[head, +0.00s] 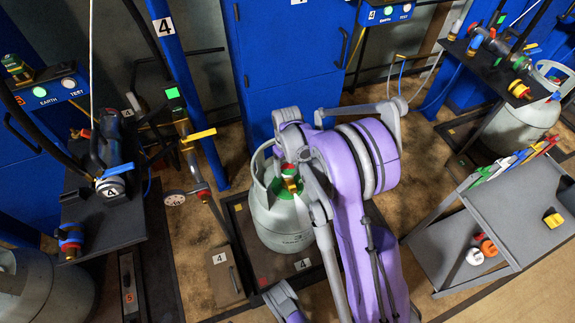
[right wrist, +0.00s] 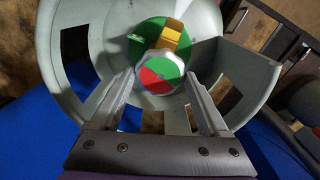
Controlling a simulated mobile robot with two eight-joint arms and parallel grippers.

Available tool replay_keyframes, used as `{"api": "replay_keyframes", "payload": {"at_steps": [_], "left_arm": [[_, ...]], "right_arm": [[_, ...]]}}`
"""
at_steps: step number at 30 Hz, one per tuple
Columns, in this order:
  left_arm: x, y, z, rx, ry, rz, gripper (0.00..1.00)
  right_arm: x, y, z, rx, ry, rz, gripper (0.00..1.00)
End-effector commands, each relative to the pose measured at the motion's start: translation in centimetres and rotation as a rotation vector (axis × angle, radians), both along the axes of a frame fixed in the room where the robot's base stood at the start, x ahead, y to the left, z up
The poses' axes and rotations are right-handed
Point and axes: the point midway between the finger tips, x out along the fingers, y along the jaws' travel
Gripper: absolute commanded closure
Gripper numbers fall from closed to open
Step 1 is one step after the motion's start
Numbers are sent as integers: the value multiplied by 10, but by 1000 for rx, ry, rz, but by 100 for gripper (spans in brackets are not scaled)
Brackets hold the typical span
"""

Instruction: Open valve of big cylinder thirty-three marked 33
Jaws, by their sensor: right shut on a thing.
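A grey-green gas cylinder (head: 283,225) stands upright on the dark scale platform by the label 4. Its number is not legible. Its collar (right wrist: 75,60) surrounds the valve in the right wrist view. The valve knob (right wrist: 160,72) has a pale rim and a green and red face; it also shows in the head view (head: 289,170). A green round part with a yellow fitting (right wrist: 170,38) sits behind the knob. My right gripper (right wrist: 160,80) reaches into the collar from above, one finger on each side of the knob, shut on it. My left gripper is not in view.
A blue post (head: 190,100) and blue cabinet (head: 285,65) stand behind the cylinder. A black stand (head: 105,215) with hose fittings is at left. A grey trolley (head: 525,215) with coloured items is at right. Another cylinder (head: 500,130) stands at upper right.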

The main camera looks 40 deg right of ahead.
Motion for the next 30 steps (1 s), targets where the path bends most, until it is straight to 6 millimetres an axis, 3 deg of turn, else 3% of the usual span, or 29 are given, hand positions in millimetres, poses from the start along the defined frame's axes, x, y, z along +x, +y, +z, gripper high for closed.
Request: {"api": "replay_keyframes", "payload": {"at_steps": [10,27,28,30], "left_arm": [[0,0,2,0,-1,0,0],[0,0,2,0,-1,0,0],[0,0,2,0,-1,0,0],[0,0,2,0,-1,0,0]], "right_arm": [[0,0,0,0,-1,148,77],[0,1,0,0,-1,176,77],[0,1,0,0,-1,175,16],[0,1,0,0,-1,175,4]]}}
